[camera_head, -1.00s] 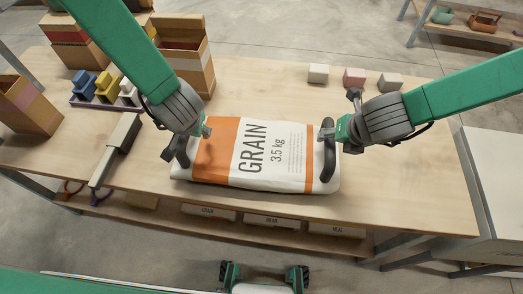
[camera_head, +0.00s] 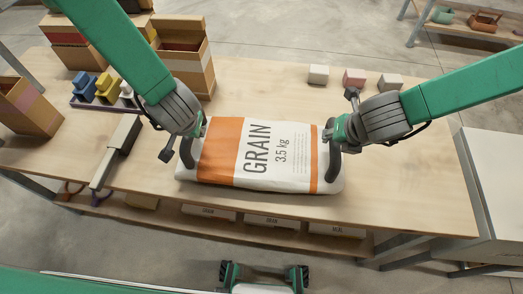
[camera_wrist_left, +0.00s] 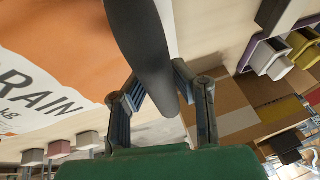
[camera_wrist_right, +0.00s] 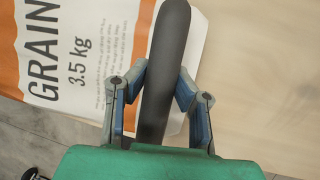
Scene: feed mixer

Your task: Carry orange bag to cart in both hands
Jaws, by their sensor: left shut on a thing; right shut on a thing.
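The orange and white bag (camera_head: 270,155), printed "GRAIN 3.5 kg", lies flat at the front of the wooden table (camera_head: 410,190), with a dark handle at each end. My left gripper (camera_head: 196,132) is shut on the left handle (camera_head: 188,153); the left wrist view shows this handle (camera_wrist_left: 145,45) between the fingers. My right gripper (camera_head: 331,134) is shut on the right handle (camera_head: 334,160), which runs between the fingers in the right wrist view (camera_wrist_right: 167,50). I cannot tell whether the bag is clear of the table. I cannot clearly identify the cart; a white-topped unit (camera_head: 495,170) stands at the right edge.
Cardboard boxes (camera_head: 190,65) and a tray of coloured items (camera_head: 95,88) stand at the left. A grey bar-shaped device (camera_head: 115,150) lies left of the bag. Small blocks (camera_head: 318,74) line the back. Labelled bins (camera_head: 275,221) sit below. The table's right part is clear.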

